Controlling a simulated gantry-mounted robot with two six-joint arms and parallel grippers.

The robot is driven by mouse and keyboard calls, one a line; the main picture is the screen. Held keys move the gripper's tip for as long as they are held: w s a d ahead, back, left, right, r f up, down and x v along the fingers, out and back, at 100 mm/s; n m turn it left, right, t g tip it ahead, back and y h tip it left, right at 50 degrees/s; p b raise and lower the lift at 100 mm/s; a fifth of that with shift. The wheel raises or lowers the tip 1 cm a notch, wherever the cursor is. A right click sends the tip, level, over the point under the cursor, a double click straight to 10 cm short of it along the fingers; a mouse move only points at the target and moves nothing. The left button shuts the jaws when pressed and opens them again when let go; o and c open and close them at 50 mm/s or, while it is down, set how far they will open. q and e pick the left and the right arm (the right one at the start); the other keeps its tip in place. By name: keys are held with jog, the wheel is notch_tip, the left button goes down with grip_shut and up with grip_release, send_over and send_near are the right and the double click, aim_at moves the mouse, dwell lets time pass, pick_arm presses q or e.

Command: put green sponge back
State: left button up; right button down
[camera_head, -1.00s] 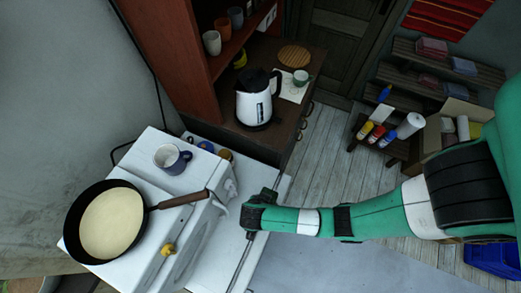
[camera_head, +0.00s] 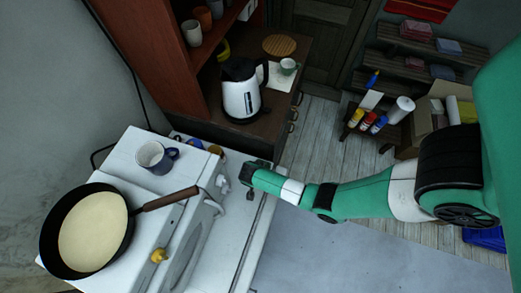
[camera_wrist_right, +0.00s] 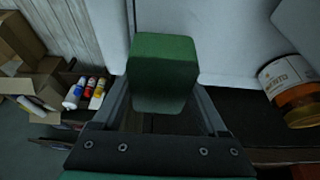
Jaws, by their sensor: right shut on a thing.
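A green sponge (camera_wrist_right: 162,75) is held between the fingers of my right gripper (camera_wrist_right: 165,105) in the right wrist view. It sticks out past the fingertips. In the head view my right gripper (camera_head: 250,178) hangs over the white surface beside the stove, to the right of the pan's handle. The sponge cannot be made out in the head view. My left gripper is not in view.
A kettle (camera_head: 240,92) stands on the dark wooden counter (camera_head: 276,112). A jar (camera_wrist_right: 290,92) is at the right in the wrist view. Bottles (camera_head: 366,121) stand on a low shelf at the right.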

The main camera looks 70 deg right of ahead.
jog(key=shift+d+f, duration=0.15)
jog(key=shift+f, duration=0.15)
notch_tip(320, 180, down, 3)
jog(key=shift+d+r+b, duration=0.1)
jog(key=shift+b, duration=0.85)
jog(key=shift+f, duration=0.3)
grip_release()
jog(key=shift+r, duration=0.1)
jog(key=p+v, duration=0.5)
jog(key=v, duration=0.6)
jog(key=shift+w+r, duration=0.1)
jog(key=shift+r, duration=0.25)
jog(key=shift+a+r, duration=0.2)
jog(key=shift+r, duration=0.1)
